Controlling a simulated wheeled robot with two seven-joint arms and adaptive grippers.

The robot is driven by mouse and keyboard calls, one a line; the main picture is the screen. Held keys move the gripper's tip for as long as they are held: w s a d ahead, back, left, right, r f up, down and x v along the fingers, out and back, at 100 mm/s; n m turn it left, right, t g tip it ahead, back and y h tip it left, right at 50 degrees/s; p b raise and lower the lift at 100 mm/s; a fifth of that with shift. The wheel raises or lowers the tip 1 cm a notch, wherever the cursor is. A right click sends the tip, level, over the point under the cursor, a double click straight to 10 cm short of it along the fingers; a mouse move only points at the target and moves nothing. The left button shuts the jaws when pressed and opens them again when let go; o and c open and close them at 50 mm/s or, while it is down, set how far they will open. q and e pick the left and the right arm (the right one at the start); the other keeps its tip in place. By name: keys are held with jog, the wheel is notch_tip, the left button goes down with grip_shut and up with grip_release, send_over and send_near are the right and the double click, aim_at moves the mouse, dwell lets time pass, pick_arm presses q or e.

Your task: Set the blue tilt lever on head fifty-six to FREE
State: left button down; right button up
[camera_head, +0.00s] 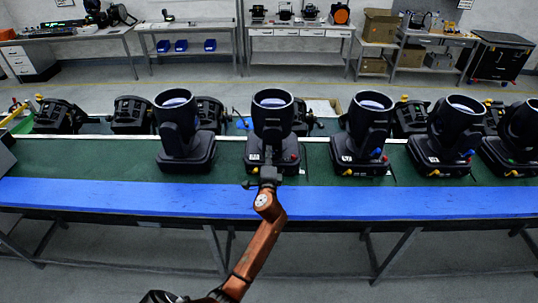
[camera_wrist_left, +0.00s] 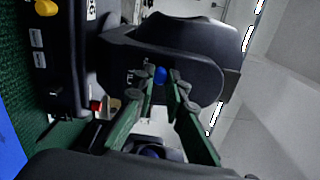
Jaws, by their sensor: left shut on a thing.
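Several black moving heads stand in a row on the green-topped bench (camera_head: 90,165). My left gripper (camera_head: 268,172) is at the front of the second head from the left (camera_head: 272,110), hiding part of its base. In the left wrist view this head's black body (camera_wrist_left: 190,55) shows close up, turned on its side. The blue tilt lever (camera_wrist_left: 160,75) shows between the tips of my left gripper's green fingers (camera_wrist_left: 164,84), which are shut on it. Its blue does not show in the head view. The number labels are too small to read. My right gripper is not in view.
Another moving head (camera_head: 186,130) stands to the left and one (camera_head: 365,130) to the right, with a gap on each side. A blue strip (camera_head: 400,203) runs along the bench front. A red knob (camera_wrist_left: 96,106) and a yellow knob (camera_wrist_left: 46,8) are on the base.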

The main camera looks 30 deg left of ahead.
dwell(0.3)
pick_arm(q)
jog(key=c, duration=1.9)
grip_release()
jog(key=shift+c, duration=0.2)
jog(key=shift+s, duration=0.1)
jog(key=v, duration=1.2)
